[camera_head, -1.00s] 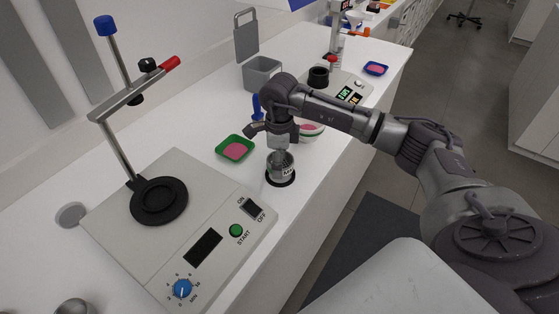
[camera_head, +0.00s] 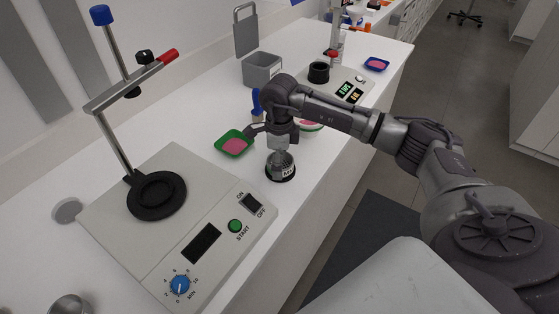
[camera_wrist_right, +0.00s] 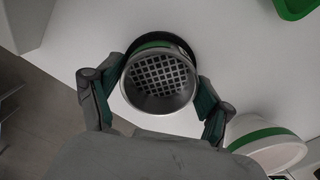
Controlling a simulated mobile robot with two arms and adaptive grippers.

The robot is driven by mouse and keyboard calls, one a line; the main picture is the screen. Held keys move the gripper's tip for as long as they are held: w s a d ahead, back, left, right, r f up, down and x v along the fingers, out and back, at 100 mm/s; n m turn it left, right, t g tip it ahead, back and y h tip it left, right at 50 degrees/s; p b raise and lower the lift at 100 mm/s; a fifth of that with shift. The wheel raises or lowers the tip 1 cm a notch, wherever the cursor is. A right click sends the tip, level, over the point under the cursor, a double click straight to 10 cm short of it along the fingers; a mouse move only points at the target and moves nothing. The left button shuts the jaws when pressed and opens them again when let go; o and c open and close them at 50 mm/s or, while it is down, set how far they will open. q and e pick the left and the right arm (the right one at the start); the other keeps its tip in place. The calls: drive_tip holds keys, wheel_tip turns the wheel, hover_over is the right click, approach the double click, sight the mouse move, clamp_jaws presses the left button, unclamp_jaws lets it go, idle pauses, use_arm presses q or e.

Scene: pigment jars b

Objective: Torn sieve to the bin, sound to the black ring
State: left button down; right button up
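A metal sieve (camera_head: 280,164) with dark lettering stands upright on a flat black ring (camera_head: 283,181) on the white counter. In the right wrist view I look down into the sieve (camera_wrist_right: 160,79); its square mesh looks regular, with no tear that I can make out. My right gripper (camera_head: 276,136) points down over it. Its fingers (camera_wrist_right: 156,95) are spread on either side of the sieve wall, very close to it; contact is not clear. A grey bin (camera_head: 262,71) with a raised lid stands farther back. My left gripper is out of view.
A shaker base (camera_head: 218,228) with a black round seat (camera_head: 157,195) and a clamp post fills the left. A green tray (camera_head: 234,143) with pink powder and a green-striped bowl (camera_head: 309,125) flank the gripper. Another metal round piece (camera_head: 70,306) is cut off at bottom left.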

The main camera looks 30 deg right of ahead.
drive_tip(key=shift+o, duration=1.1)
drive_tip(key=shift+r, duration=0.1)
wheel_tip(320, 180, up, 12)
